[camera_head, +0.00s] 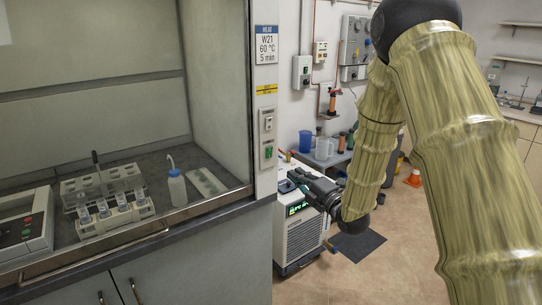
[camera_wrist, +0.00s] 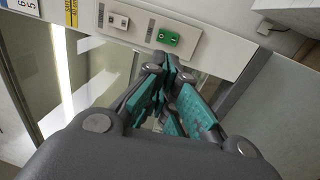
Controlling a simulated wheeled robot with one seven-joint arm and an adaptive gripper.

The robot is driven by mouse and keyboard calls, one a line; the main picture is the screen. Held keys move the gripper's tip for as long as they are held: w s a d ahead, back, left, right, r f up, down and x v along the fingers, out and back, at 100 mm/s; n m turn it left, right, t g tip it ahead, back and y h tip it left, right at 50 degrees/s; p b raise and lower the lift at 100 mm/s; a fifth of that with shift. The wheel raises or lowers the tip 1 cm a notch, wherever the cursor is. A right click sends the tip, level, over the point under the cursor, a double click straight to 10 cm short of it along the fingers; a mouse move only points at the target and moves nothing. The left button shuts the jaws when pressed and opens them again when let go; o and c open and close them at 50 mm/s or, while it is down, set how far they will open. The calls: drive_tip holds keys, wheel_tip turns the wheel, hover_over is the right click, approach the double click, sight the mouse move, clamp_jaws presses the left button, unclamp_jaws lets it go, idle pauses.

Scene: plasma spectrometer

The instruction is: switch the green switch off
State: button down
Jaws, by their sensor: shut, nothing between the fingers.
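The green switch (camera_head: 268,152) sits on a light plate on the front post of the fume hood, below a white socket or switch (camera_head: 268,124). In the wrist view the green switch (camera_wrist: 168,38) is close up, with a white mark on its face. I cannot tell its position for sure. My gripper (camera_head: 291,178) is to the right of and below the switch in the head view. In the wrist view my gripper (camera_wrist: 170,66) has its teal-padded fingers together and empty, with the tips just below the switch plate. A gap to the switch seems to remain; contact cannot be told.
The fume hood bench holds a tube rack (camera_head: 115,212), a wash bottle (camera_head: 177,188) and a device (camera_head: 24,230). A white chiller unit (camera_head: 299,235) stands on the floor under my gripper. An orange cone (camera_head: 414,178) and open floor lie to the right.

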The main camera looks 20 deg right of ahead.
drive_tip(key=shift+w, duration=0.1)
drive_tip(key=p, duration=0.4)
approach(265, 150)
drive_tip(key=x, duration=0.4)
drive_tip(key=shift+w+r, duration=0.15)
drive_tip(key=shift+w, duration=0.2)
drive_tip(key=shift+p+x, duration=0.4)
drive_tip(key=shift+x, duration=0.35)
drive_tip(key=shift+a, duration=0.1)
